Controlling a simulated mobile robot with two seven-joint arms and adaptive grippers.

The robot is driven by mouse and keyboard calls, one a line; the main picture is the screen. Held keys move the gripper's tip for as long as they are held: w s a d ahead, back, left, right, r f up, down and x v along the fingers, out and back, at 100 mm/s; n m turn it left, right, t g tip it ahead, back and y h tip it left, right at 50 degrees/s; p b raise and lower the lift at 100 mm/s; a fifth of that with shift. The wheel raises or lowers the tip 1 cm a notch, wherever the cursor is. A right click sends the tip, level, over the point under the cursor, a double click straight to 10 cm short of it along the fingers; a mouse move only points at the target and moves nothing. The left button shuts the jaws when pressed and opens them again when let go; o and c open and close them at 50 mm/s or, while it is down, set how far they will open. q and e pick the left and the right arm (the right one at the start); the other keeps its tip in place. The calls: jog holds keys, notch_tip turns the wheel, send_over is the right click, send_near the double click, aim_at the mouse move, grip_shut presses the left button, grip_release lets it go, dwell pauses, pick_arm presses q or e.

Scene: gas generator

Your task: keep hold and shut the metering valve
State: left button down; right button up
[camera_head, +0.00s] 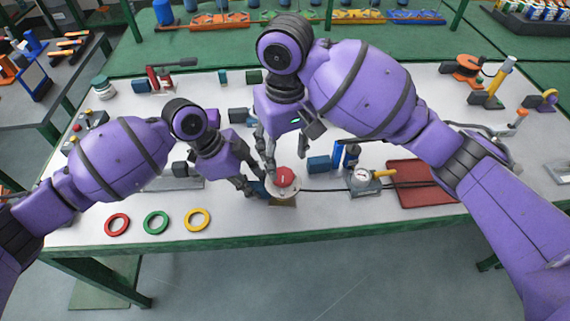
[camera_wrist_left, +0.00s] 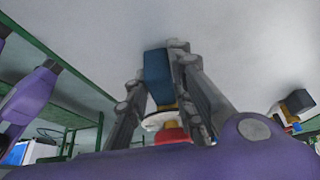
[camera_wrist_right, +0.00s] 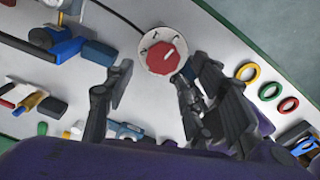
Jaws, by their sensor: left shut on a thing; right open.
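The metering valve shows as a red knob (camera_head: 286,177) on a round white dial near the front edge of the table. In the right wrist view the knob (camera_wrist_right: 162,57) and its dial face me, with dark marks on the dial. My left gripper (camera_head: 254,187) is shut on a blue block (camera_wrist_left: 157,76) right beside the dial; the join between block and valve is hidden. My right gripper (camera_head: 292,150) is open above the dial, apart from the knob. In its wrist view the knob lies beyond the two fingertips, with nothing between them.
Red (camera_head: 117,225), green (camera_head: 156,222) and yellow (camera_head: 197,219) rings lie front left. A gauge with a yellow handle (camera_head: 364,181) and a red tray (camera_head: 420,184) stand to the right. A black hose runs right from the valve. Blue blocks (camera_head: 319,164) stand close behind.

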aim_at(285, 173)
notch_tip(285, 173, up, 6)
jog(key=shift+r, duration=0.15)
pick_arm(q)
jog(key=c, duration=1.4)
grip_release()
jog(key=shift+c, duration=0.2)
